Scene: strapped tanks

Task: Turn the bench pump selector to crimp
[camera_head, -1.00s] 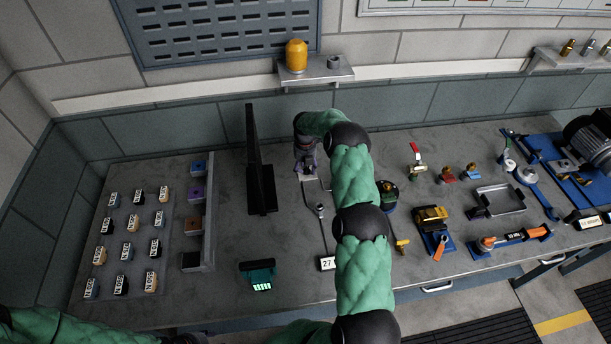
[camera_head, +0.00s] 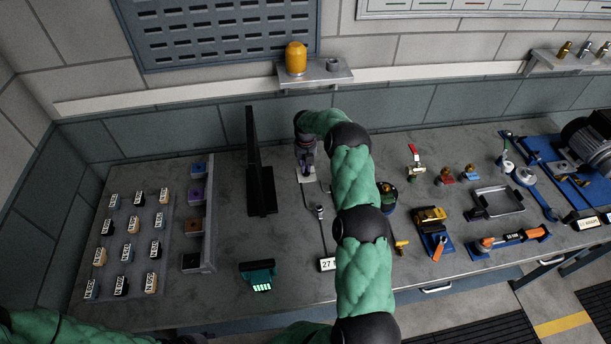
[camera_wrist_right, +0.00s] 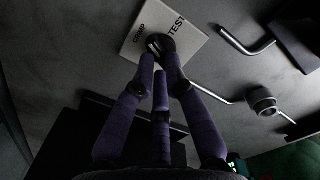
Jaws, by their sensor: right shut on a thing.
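The bench pump selector is a dark knob (camera_wrist_right: 158,44) on a pale plate (camera_wrist_right: 150,20) marked CRIMP and TEST in the right wrist view. In the head view the plate (camera_head: 307,178) lies on the bench, right of a black upright panel. My right gripper (camera_head: 306,163) points down over it, and its purple fingers (camera_wrist_right: 160,72) are closed around the knob in the wrist view. The fingers partly hide the knob, and I cannot tell which label it points to. My left sleeve shows at the lower left edge of the head view; its gripper is out of view.
The black upright panel (camera_head: 260,185) stands close left of my right gripper. A rod with a round fitting (camera_head: 320,211) runs towards a number tag (camera_head: 327,264). Valves and tools fill the bench's right side.

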